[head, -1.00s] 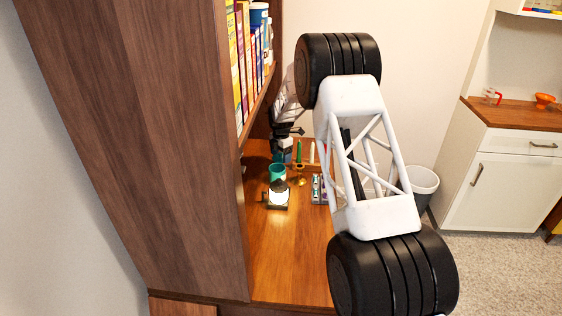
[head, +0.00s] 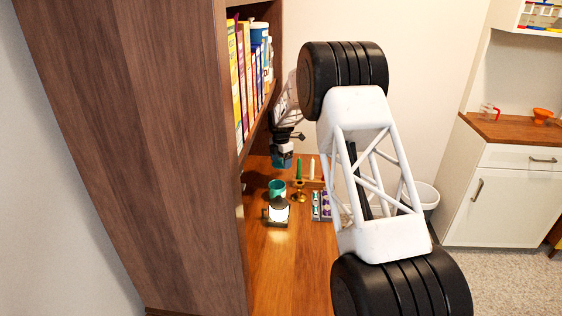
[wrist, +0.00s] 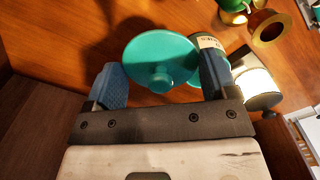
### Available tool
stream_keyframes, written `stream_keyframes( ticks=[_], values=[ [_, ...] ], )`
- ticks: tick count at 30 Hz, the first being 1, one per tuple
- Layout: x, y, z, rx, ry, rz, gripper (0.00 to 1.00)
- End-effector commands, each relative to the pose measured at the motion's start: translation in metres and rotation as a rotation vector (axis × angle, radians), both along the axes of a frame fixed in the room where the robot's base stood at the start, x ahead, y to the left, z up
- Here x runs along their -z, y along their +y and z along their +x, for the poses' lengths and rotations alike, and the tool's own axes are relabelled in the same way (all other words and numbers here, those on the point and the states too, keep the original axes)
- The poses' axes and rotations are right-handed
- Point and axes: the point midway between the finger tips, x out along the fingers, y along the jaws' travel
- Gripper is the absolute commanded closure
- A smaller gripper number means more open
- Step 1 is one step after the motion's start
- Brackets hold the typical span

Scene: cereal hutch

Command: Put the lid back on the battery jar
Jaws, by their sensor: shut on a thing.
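The teal lid (wrist: 150,50), a round disc with a small knob, sits between the two blue fingers of my gripper (wrist: 160,64) in the wrist view. My gripper is shut on it and appears to hold it above the wooden surface. The battery jar (wrist: 208,42), teal with a pale label, stands just beyond the right finger, partly hidden by the finger and lid. In the head view the jar (head: 277,192) stands upright with its top open, and my gripper (head: 282,163) is behind and above it. The lid is hard to make out there.
A lit lantern (head: 277,213) stands close in front of the jar. A brass candlestick (head: 299,192) with a green candle is right of the jar, beside a tray of small items (head: 321,205). Cereal boxes (head: 245,80) fill the shelf above. The front of the counter is clear.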

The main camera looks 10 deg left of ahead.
Motion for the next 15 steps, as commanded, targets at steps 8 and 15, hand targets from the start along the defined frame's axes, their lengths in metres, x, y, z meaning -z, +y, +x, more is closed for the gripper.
stream_keyframes(
  ticks=[8, 15],
  values=[
    [-0.001, 0.0, -0.002, 0.0, 0.0, 0.0, 0.45],
    [-0.008, 0.002, -0.014, -0.002, -0.001, 0.001, 0.45]
  ],
)
